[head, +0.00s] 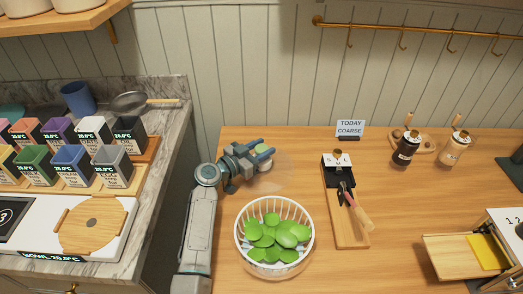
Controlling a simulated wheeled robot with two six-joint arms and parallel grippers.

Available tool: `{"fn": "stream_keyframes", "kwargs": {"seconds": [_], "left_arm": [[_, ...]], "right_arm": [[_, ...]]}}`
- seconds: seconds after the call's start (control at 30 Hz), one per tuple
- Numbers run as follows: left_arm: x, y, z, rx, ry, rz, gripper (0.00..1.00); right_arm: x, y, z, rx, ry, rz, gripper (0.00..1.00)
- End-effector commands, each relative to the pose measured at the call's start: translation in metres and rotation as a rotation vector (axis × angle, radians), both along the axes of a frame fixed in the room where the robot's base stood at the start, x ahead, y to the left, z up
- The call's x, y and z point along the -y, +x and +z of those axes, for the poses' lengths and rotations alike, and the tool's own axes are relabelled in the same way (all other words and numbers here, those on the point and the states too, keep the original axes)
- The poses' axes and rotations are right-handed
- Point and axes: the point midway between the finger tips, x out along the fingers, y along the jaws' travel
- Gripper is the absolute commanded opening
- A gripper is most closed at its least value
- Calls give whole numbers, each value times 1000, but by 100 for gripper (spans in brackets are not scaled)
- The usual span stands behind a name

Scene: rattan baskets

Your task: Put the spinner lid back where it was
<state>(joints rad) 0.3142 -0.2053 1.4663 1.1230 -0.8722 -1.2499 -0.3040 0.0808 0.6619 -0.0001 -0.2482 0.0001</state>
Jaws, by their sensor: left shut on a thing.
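My left gripper (265,152) is above the wooden counter, behind the salad basket. It is shut on a small pale green piece, which looks like the knob of the spinner lid (263,148). The rest of the lid is hard to make out; a faint pale patch shows on the counter just below the gripper. The white slatted spinner basket (240,237) stands in front of the gripper, open at the top and full of green leaves (273,238). My right gripper is not in view.
To the right of the basket lies a wooden board (347,232) with a black holder and a tool. A small sign (350,128) stands behind it. Two bottles (407,149) stand at the back right, and a wooden box (463,257) at the front right. Seasoning containers (70,160) fill the left counter.

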Motion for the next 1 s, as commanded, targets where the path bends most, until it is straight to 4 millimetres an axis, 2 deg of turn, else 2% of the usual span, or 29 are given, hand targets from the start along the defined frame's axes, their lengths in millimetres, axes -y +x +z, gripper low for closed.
{"fn": "stream_keyframes", "kwargs": {"seconds": [0.13, 0.17, 0.27, 0.63, 1.0], "left_arm": [[0, 0, -2, 1, -1, 0, 0], [0, 0, -3, 0, 0, 0, 42], [0, 0, -1, -1, 1, 0, 62], [-1, -1, 2, -1, 1, 0, 62], [-47, -39, 2, 1, 4, 1, 62]], "right_arm": [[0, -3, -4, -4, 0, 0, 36], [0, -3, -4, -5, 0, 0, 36], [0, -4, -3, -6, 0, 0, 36], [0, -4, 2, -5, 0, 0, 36], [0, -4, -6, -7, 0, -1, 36]]}}
